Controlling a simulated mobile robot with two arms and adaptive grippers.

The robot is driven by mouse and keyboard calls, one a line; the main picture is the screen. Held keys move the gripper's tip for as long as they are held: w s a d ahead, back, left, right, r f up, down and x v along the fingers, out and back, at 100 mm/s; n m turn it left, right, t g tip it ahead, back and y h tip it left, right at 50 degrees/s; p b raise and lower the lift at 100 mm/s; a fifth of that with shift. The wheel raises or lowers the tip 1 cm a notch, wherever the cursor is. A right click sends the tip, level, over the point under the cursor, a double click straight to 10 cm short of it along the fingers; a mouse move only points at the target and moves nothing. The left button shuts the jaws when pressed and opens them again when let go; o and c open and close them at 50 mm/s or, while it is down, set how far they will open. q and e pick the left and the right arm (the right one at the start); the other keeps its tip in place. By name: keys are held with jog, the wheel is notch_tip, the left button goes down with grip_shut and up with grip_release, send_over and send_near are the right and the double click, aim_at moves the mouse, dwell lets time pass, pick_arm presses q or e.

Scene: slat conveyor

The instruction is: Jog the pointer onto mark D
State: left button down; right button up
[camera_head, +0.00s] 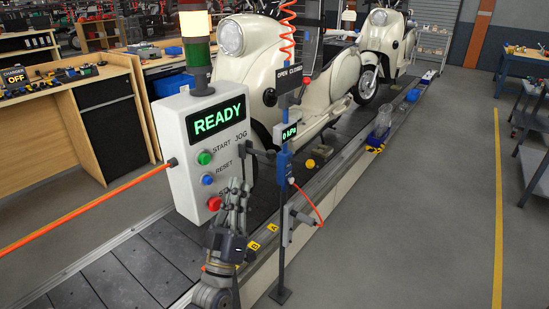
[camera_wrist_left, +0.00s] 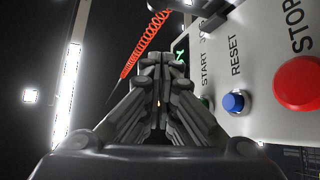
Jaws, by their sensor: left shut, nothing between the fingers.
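The control box (camera_head: 185,165) stands at the conveyor's near side. Its screen (camera_head: 218,121) reads READY. It carries a green START button (camera_head: 205,158), a blue RESET button (camera_head: 208,180) and a red STOP button (camera_head: 215,203). A JOG label (camera_head: 241,138) is at its right edge, with a dark lever-like part (camera_head: 262,155) beside it. My left gripper (camera_head: 237,184) points up in front of the box's lower right, shut and empty, partly covering the STOP label. Yellow lettered tags (camera_head: 255,245) lie along the conveyor edge. I cannot make out the pointer or mark D.
A pole (camera_head: 283,220) with an OPEN/CLOSED sign and a 0 kPa display (camera_head: 288,133) stands right of my gripper. A cream scooter (camera_head: 240,75) stands on the slat conveyor (camera_head: 130,265) behind.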

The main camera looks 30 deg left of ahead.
aim_at(259, 151)
pick_arm(q)
jog(key=shift+s+d+r, duration=0.1)
jog(key=shift+r, duration=0.5)
jog(key=p+x, duration=0.4)
jog(key=x, duration=0.6)
jog(key=f, duration=0.1)
jog(key=w+d+f, duration=0.1)
jog(key=f, duration=0.1)
jog(key=shift+w+d+f, duration=0.15)
jog(key=shift+w+d, duration=0.05)
jog(key=shift+w, duration=0.15)
